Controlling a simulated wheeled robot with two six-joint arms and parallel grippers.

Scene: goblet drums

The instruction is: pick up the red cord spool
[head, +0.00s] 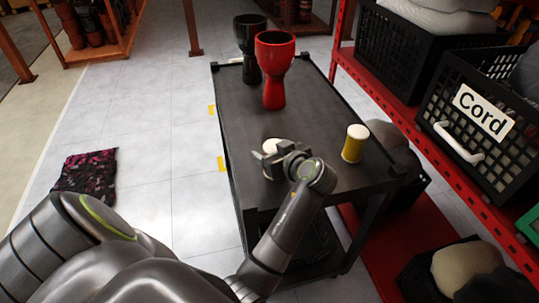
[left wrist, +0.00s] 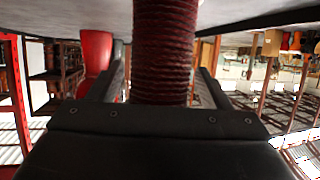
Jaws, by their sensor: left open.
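The red cord spool (left wrist: 165,50) stands between the fingers of my left gripper (left wrist: 163,88) in the left wrist view, its dark red winding close to the palm. Gaps show between the winding and both fingers. In the head view only the spool's pale top (head: 271,145) shows, near the front of the dark cart. My left gripper (head: 270,157) is open around it there and hides its winding. My right gripper is not in view.
A yellow spool with a white top (head: 355,145) stands to the right on the cart (head: 312,118). A red goblet drum (head: 273,70) and a black one (head: 249,45) stand at the back. A black crate labelled Cord (head: 482,110) sits on the red shelf at right.

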